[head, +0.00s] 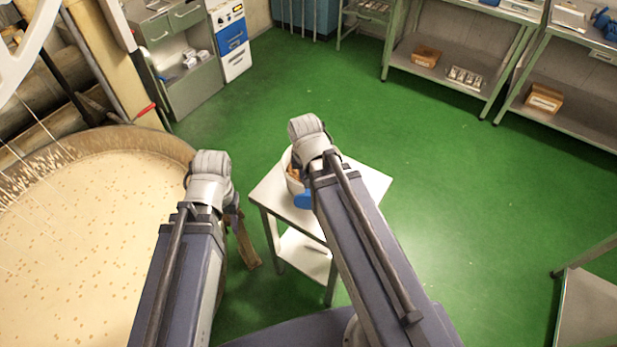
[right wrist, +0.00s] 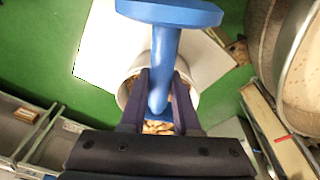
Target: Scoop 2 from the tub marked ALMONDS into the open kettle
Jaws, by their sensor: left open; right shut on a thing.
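The open kettle (head: 90,230) fills the left of the head view, with a pale mass dotted with small brown bits. A white tub (head: 293,184) with brown pieces stands on a small white table; in the right wrist view the tub (right wrist: 128,92) is below my gripper. Its marking is not visible. My right gripper (right wrist: 160,78) is shut on the handle of a blue scoop (right wrist: 170,12), above the tub. The scoop also shows in the head view (head: 304,201). Whether it holds anything is hidden. My left gripper (head: 235,218) is open and empty beside the kettle's right rim.
The small table (head: 372,182) stands on the green floor right of the kettle. A brown piece (head: 247,254) shows between them. Shelving with boxes (head: 425,56) lines the back, and a grey cabinet (head: 190,85) stands behind the kettle.

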